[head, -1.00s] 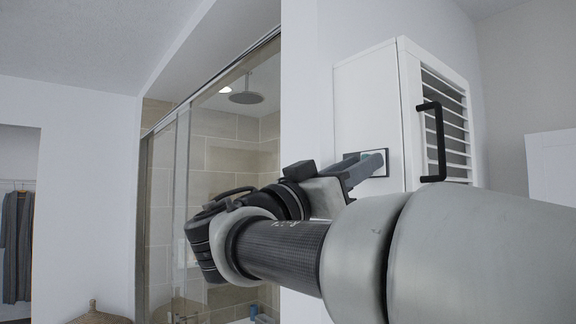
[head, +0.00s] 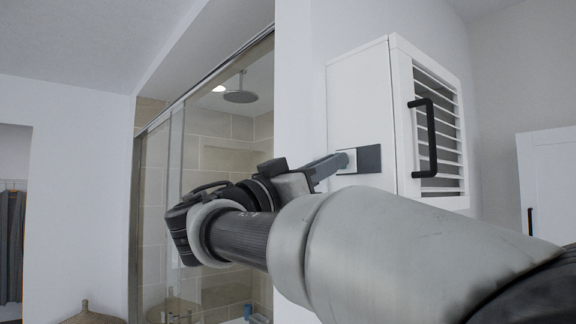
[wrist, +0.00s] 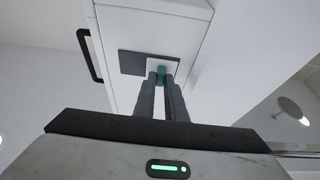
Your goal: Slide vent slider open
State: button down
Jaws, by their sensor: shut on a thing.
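The vent slider is a small white plate (head: 352,161) on the side of the white wall cabinet (head: 358,100). It sits at the left end of a dark grey rectangular opening (head: 371,158), whose dark part shows to its right. In the wrist view, the white plate (wrist: 172,64) is at the right end, with the dark part (wrist: 132,63) to its left. My gripper (head: 336,161) reaches the plate from the left. In the wrist view, my gripper (wrist: 161,80) is shut on the slider's teal knob (wrist: 160,71). The fingers partly hide the knob and plate.
The cabinet's slatted front door has a black bar handle (head: 427,138). A glass shower enclosure (head: 205,150) with a shower head (head: 240,97) is at left behind my arm. Another white cabinet (head: 548,185) stands at right. My arm fills the lower right.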

jog(key=shift+a+r, duration=0.1)
jog(key=shift+r, duration=0.05)
jog(key=c, duration=1.8)
grip_release()
jog(key=shift+w, duration=0.2)
jog(key=b+v, duration=0.3)
jog(key=v, duration=1.4)
jog(key=shift+s+a+f, duration=0.2)
